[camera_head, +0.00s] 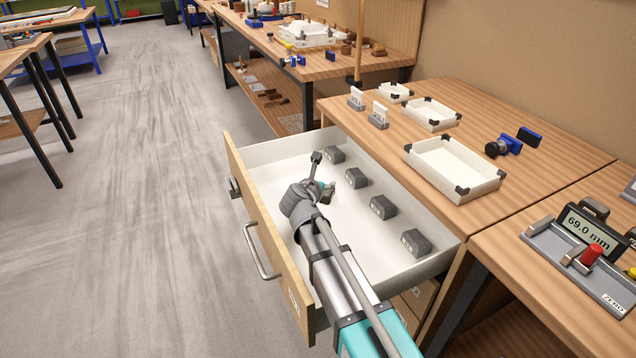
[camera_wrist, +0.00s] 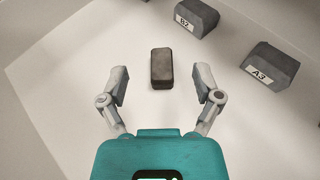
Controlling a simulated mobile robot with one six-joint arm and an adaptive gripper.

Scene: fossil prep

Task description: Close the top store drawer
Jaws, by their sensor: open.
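The top store drawer (camera_head: 232,172) is pulled far out of the wooden cabinet, with a metal handle (camera_head: 259,252) on its wooden front. My gripper (camera_head: 322,172) is over the inside of the drawer. In the wrist view my gripper (camera_wrist: 161,92) is open, its two fingers apart on either side of a small dark block (camera_wrist: 161,68) on the white drawer floor. The fingers do not appear to touch it. Labelled grey blocks stand along the drawer's far side, among them B2 (camera_wrist: 196,17) and A3 (camera_wrist: 268,66).
White trays (camera_head: 455,168) with black corners and a blue tool (camera_head: 508,144) lie on the bench above. A gauge reading 69.0 mm (camera_head: 588,232) sits at the right. Open grey floor (camera_head: 130,200) lies left of the drawer.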

